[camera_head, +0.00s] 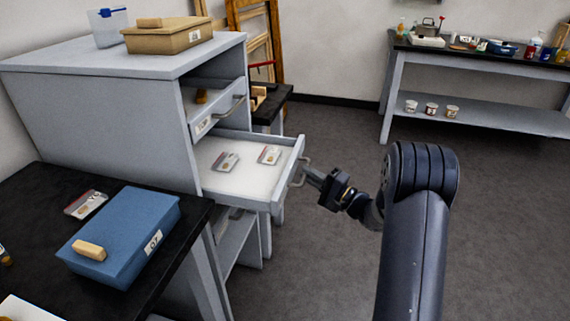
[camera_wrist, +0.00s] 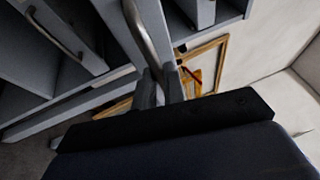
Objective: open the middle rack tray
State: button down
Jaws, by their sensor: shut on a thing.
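The grey rack (camera_head: 110,105) stands at the left in the head view. Its middle tray (camera_head: 232,191) is pulled well out and holds two small clear packets, a left packet (camera_head: 225,162) and a right packet (camera_head: 269,155). My gripper (camera_head: 309,176) is at the tray's front, shut on its curved metal handle (camera_head: 298,178). In the wrist view the handle (camera_wrist: 143,38) runs down to my gripper's fingers (camera_wrist: 160,88). The exact contact is small in the head view and partly hidden in the wrist view.
An upper tray (camera_head: 216,112) above has its own handle. A black table (camera_head: 40,190) with a blue box (camera_head: 125,232) stands at the front left. A workbench (camera_head: 480,65) is at the back right. The floor (camera_head: 330,125) right of the tray is clear.

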jog(key=s+d+p, duration=0.1)
jog(key=s+d, duration=0.1)
jog(key=d, duration=0.4)
jog(key=shift+s+d, duration=0.15)
jog(key=c, duration=1.5)
grip_release()
jog(key=v, duration=1)
jog(key=shift+s+d+p, duration=0.25)
jog(key=shift+d+p, duration=0.05)
jog(key=shift+p, duration=0.15)
jog(key=shift+a+f, duration=0.1)
jog(key=x, duration=1.1)
jog(key=shift+a+b, duration=0.35)
jog(key=shift+w, duration=0.1)
